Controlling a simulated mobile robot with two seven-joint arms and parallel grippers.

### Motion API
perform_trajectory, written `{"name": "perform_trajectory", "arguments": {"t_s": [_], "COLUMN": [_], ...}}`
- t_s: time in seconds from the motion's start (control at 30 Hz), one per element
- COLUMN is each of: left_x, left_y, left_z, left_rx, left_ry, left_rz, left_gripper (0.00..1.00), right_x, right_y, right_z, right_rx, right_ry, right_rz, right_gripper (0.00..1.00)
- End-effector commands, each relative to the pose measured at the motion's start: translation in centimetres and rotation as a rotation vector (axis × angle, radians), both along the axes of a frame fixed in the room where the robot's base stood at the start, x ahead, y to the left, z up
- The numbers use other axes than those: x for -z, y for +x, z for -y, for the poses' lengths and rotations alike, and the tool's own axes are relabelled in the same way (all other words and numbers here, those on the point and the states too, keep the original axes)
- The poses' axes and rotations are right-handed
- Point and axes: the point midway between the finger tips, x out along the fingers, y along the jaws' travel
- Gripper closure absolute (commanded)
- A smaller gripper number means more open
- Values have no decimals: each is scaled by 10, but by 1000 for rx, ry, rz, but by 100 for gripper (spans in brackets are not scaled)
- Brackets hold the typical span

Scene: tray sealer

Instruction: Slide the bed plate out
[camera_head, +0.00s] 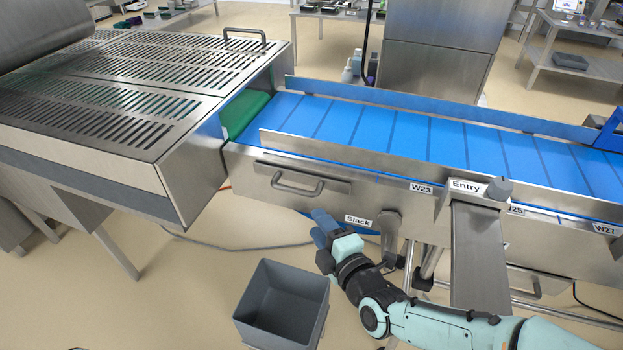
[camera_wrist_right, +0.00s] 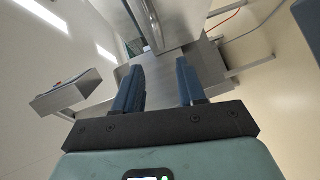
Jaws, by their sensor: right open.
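A flat steel plate (camera_head: 335,185) with a bar handle (camera_head: 296,190) sits in the side of the blue belt conveyor (camera_head: 400,135), near its left end. It looks like the bed plate, lying nearly flush with the side panel. My right gripper (camera_head: 319,224) is below and slightly right of the handle, apart from it, close to the "Slack" label (camera_head: 358,220). In the right wrist view its two blue fingers (camera_wrist_right: 158,82) are spread with nothing between them. My left gripper is out of view.
A slatted steel machine (camera_head: 120,90) with a green panel at its opening stands left. A grey bin (camera_head: 283,305) is on the floor below my right gripper. The "Entry" post (camera_head: 480,245) stands to the right. Floor in front of the conveyor's left end is mostly clear.

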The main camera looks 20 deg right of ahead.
Motion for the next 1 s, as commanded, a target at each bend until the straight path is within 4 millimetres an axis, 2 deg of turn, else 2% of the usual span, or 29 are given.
{"name": "perform_trajectory", "arguments": {"t_s": [0.23,0.37,0.8,1.0], "left_x": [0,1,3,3], "left_y": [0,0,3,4], "left_z": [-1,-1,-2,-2], "left_rx": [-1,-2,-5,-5], "left_ry": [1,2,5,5], "left_rz": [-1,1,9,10], "left_gripper": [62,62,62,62], "right_x": [1,3,17,19], "right_y": [3,17,102,124], "right_z": [-1,-4,-22,-26], "right_rx": [-1,-2,-1,-1], "right_ry": [0,1,3,2], "right_rz": [0,-2,-2,0], "right_gripper": [60,60,60,60]}}
